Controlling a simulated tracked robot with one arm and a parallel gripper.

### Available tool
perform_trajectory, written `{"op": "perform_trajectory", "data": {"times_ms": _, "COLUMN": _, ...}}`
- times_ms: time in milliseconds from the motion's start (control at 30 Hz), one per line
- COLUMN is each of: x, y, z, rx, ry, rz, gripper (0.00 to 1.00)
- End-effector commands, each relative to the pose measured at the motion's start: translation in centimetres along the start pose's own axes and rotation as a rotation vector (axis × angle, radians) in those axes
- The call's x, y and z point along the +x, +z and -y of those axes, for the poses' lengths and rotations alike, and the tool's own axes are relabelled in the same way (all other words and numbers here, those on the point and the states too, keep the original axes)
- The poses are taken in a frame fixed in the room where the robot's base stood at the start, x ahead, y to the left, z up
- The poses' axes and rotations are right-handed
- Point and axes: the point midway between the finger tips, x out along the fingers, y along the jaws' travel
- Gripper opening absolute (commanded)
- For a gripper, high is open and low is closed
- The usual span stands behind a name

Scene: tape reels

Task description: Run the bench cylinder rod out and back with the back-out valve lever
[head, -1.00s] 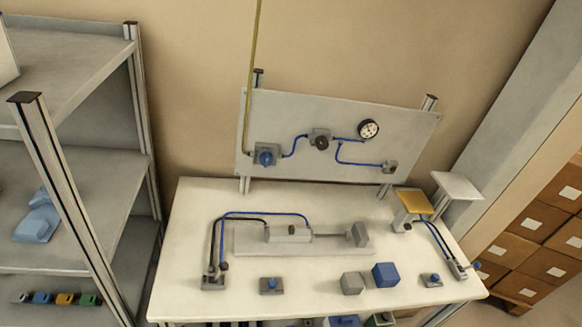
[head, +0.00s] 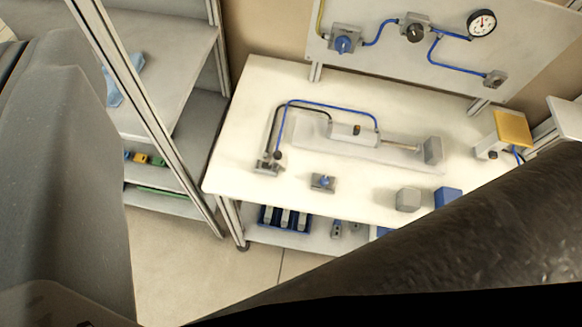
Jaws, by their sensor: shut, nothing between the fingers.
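The bench cylinder (head: 352,135) is a pale grey block on a light base plate on the white bench. A thin rod (head: 400,146) shows between it and a grey end block (head: 432,151). To the left stands a small valve (head: 268,166) with a short lever tipped by a black knob (head: 277,155). A black and a blue hose loop from it to the cylinder. The lever's exact tilt is too small to tell. My gripper's fingers are not in view; large dark parts of my own body cover the left and lower right.
A small block with a blue knob (head: 323,182), a grey block (head: 407,199) and a blue block (head: 448,197) stand along the bench front. An upright panel (head: 400,60) with a gauge (head: 481,23) stands behind. A shelf rack (head: 165,60) is at left.

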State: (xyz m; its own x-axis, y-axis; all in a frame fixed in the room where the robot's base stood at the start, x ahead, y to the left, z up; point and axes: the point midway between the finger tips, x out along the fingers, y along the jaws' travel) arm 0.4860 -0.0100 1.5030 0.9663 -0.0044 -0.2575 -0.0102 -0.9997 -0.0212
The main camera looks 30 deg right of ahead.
Motion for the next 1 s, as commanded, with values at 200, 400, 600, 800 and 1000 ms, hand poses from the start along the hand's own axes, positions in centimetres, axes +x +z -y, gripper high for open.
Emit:
{"op": "perform_trajectory", "data": {"times_ms": 200, "x": 9.1, "y": 8.2, "z": -6.9, "rx": 0.139, "ry": 0.032, "rz": 0.189, "gripper": 0.0}}
{"op": "perform_trajectory", "data": {"times_ms": 400, "x": 16.1, "y": 19.0, "z": -14.1, "rx": 0.325, "ry": 0.077, "rz": 0.379, "gripper": 0.0}}
{"op": "perform_trajectory", "data": {"times_ms": 600, "x": 19.8, "y": 29.7, "z": -20.1, "rx": 0.509, "ry": 0.123, "rz": 0.53, "gripper": 0.0}}
{"op": "perform_trajectory", "data": {"times_ms": 800, "x": 20.8, "y": 36.3, "z": -23.2, "rx": 0.627, "ry": 0.151, "rz": 0.613, "gripper": 0.0}}
{"op": "perform_trajectory", "data": {"times_ms": 1000, "x": 20.9, "y": 38.0, "z": -23.9, "rx": 0.659, "ry": 0.16, "rz": 0.632, "gripper": 0.0}}
